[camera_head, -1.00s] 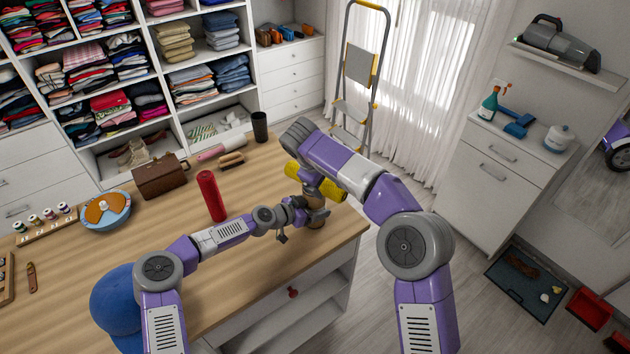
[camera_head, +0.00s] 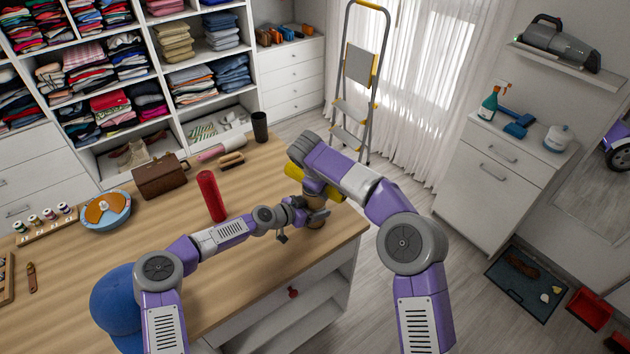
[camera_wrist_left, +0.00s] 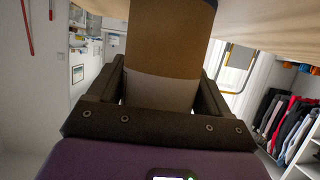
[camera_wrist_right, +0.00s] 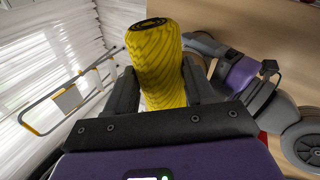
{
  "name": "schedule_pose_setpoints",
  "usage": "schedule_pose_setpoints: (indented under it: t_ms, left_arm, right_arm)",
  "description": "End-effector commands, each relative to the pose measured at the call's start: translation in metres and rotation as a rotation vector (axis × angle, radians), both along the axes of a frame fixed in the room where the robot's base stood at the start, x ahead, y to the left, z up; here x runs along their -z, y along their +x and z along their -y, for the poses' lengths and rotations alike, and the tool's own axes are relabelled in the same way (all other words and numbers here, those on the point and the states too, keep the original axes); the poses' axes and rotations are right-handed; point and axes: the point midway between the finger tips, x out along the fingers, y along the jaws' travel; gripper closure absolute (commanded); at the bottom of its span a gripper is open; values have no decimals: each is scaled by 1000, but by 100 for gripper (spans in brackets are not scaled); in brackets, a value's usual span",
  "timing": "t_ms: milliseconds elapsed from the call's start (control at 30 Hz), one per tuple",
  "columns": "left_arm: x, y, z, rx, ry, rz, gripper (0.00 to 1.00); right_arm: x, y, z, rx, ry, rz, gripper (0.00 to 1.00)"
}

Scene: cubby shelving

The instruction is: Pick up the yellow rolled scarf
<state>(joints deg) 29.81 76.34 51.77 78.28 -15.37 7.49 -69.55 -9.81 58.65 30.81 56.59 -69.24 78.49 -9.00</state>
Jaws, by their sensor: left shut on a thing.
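In the right wrist view the scarf (camera_wrist_right: 160,65) sits between the two fingers of my right gripper (camera_wrist_right: 160,90). These fingers stand apart, one on each side of the roll. My left gripper (camera_wrist_left: 163,95) is shut on a brown and tan cylinder-like object (camera_wrist_left: 165,45), perhaps a cup. In the head view this object (camera_head: 315,222) is at the counter's right end, close to the scarf and my right gripper (camera_head: 316,203).
On the counter (camera_head: 255,255) are a red cylinder (camera_head: 211,196), a brown bag (camera_head: 160,177), a brush (camera_head: 231,160), a black cup (camera_head: 260,127) and a blue-orange bowl (camera_head: 106,212). A ladder (camera_head: 352,100) stands behind. The counter's middle front is clear.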

Motion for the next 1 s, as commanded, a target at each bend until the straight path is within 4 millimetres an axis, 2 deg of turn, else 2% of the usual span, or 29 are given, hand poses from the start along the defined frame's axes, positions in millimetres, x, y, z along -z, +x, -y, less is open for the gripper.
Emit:
schedule_pose_setpoints:
  t_ms: [33,167,200,367,467,800,1000]
  left_arm:
    - [1,0,0,1,0,-2,51]
    - [1,0,0,1,0,-2,51]
    - [1,0,0,1,0,-2,51]
    - [1,0,0,1,0,-2,51]
    - [1,0,0,1,0,-2,51]
    - [1,0,0,1,0,-2,51]
    - [1,0,0,1,0,-2,51]
  right_arm:
    - [0,0,0,0,0,0,65]
    - [-1,0,0,0,0,2,85]
    - [-1,0,0,0,0,2,87]
    - [-2,0,0,0,0,2,87]
    - [-9,1,0,1,0,4,87]
    - [-73,0,-1,1,1,5,87]
    - [-93,0,-1,0,1,2,87]
